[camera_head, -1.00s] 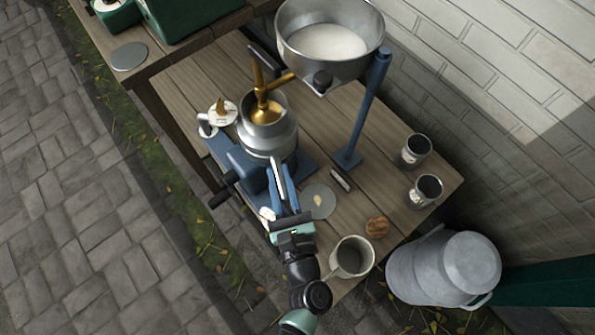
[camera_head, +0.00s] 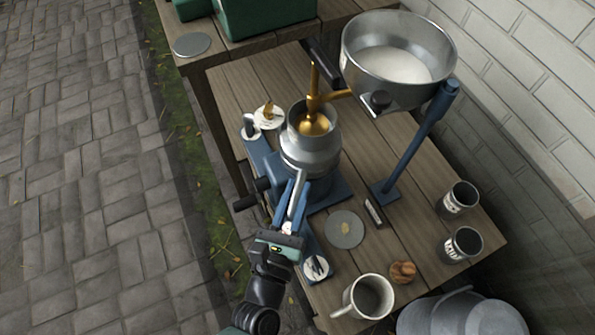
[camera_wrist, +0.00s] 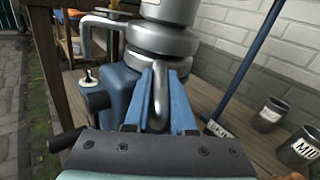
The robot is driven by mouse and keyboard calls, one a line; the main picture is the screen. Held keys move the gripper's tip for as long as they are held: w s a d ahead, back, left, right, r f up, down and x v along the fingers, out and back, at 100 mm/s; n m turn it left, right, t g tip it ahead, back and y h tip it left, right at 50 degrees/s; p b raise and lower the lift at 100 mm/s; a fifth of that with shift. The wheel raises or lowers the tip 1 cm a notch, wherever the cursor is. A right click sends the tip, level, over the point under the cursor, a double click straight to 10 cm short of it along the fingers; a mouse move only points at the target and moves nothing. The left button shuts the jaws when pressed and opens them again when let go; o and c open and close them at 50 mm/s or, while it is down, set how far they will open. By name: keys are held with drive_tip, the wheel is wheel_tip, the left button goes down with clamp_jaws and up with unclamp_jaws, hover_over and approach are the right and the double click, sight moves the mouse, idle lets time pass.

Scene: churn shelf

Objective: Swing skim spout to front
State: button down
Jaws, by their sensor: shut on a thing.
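The cream separator has a silver bowl housing (camera_head: 310,150) on a blue body (camera_head: 262,160), with a brass float piece (camera_head: 314,118) in its top. A silver spout (camera_head: 299,190) comes from the housing toward the near side, slanting slightly left. My gripper (camera_head: 294,204) is shut on this spout. In the wrist view the spout (camera_wrist: 160,90) hangs between my two blue fingers. Another curved silver pipe (camera_wrist: 85,40) stands left of the housing in the wrist view. I cannot read which spout is skim.
A large milk bowl (camera_head: 400,50) overhangs at the back right on a blue post (camera_head: 420,140). A mug (camera_head: 368,296), a round brown item (camera_head: 402,272), a grey disc (camera_head: 344,229) and two labelled tins (camera_head: 458,198) stand on the table at right. A crank handle (camera_head: 246,202) juts left.

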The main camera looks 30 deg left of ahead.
drive_tip(key=c, duration=0.8)
unclamp_jaws()
drive_tip(key=shift+o, duration=0.2)
drive_tip(key=s+d, duration=0.2)
drive_tip(key=s, duration=1)
drive_tip(key=shift+s, duration=0.4)
